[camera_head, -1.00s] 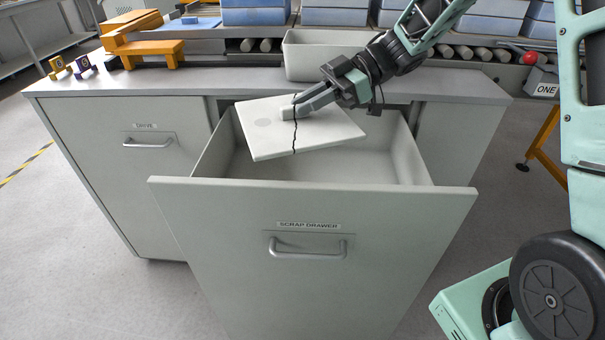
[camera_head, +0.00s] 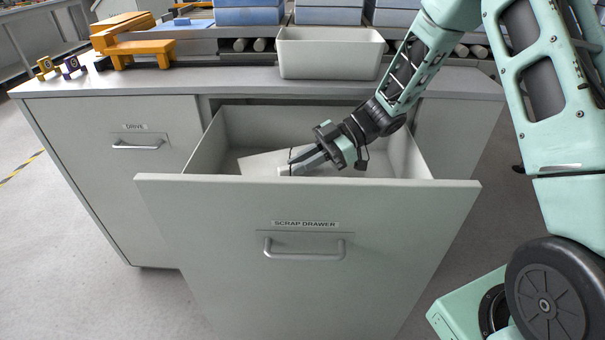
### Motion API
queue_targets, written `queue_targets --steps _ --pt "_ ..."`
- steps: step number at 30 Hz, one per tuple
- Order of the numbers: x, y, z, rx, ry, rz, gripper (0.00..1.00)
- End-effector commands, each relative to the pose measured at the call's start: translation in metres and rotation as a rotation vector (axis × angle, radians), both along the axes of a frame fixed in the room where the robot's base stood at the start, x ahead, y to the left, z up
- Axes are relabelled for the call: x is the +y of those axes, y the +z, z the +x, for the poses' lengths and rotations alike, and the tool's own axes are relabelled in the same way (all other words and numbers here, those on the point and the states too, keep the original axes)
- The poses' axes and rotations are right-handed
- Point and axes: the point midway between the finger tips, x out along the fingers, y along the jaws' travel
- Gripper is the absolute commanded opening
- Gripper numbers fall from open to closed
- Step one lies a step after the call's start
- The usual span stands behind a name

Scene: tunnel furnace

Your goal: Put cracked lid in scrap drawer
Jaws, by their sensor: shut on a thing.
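The scrap drawer (camera_head: 308,195) is pulled open, with its label and handle on the front panel. The white cracked lid (camera_head: 258,163) is down inside the drawer, tilted, and its near part is hidden behind the drawer front. A bit of the dark crack shows near the fingers. My gripper (camera_head: 290,165) reaches into the drawer from the right and is shut on the lid's raised knob. Whether the lid touches the drawer floor cannot be told.
A white open bin (camera_head: 330,55) stands on the counter behind the drawer. Orange fixtures (camera_head: 130,42) sit at the counter's left, and blue boxes (camera_head: 250,15) stand on the roller conveyor behind. The closed DRIVE drawer (camera_head: 142,146) is to the left.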

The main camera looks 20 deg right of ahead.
Motion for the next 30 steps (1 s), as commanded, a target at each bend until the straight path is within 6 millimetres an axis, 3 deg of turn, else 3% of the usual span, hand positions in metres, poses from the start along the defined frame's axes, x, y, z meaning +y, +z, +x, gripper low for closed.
queue_targets --steps 3,6,29,30 --pt "0.000 -0.021 0.000 0.003 0.000 0.004 0.00" --pt "0.000 -0.028 0.000 0.001 0.000 0.003 0.00" --pt "0.000 -0.039 0.000 0.000 0.000 0.002 0.00" --pt "0.000 -0.040 0.000 0.001 0.000 0.000 0.22"
